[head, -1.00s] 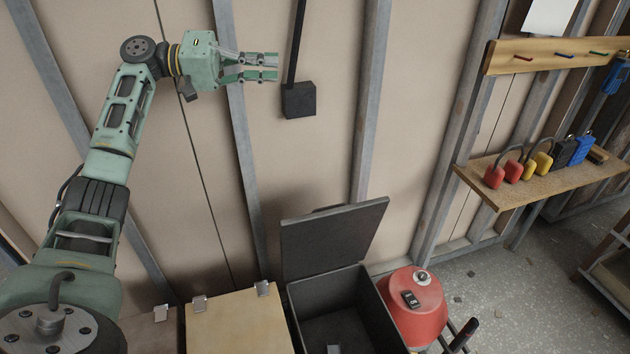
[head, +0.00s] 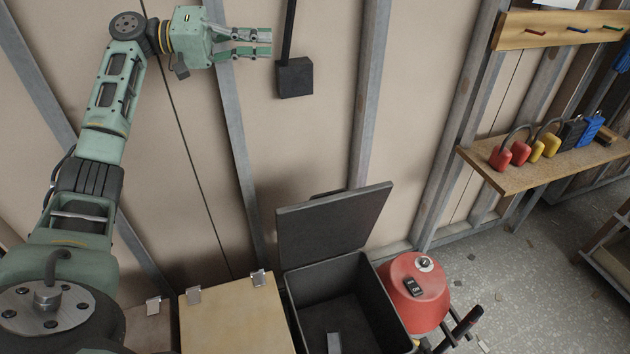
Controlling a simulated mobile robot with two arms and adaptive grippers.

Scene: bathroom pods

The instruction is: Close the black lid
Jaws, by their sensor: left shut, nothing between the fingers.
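The black lid (head: 333,222) stands raised, tilted up at the back of a black open box (head: 384,300). The box interior shows, with a small grey piece (head: 334,342) inside at the near end. My left gripper (head: 268,43) is shut and empty, high up and to the left of the lid, well apart from it. Its fingers point right in front of the wall. My right gripper is not in view.
A light wooden box (head: 232,315) with metal hinges sits left of the black box. A red rounded machine (head: 414,293) stands close on its right. A black wall box (head: 295,77) is near my left fingers. A shelf (head: 540,165) with padlocks is at right.

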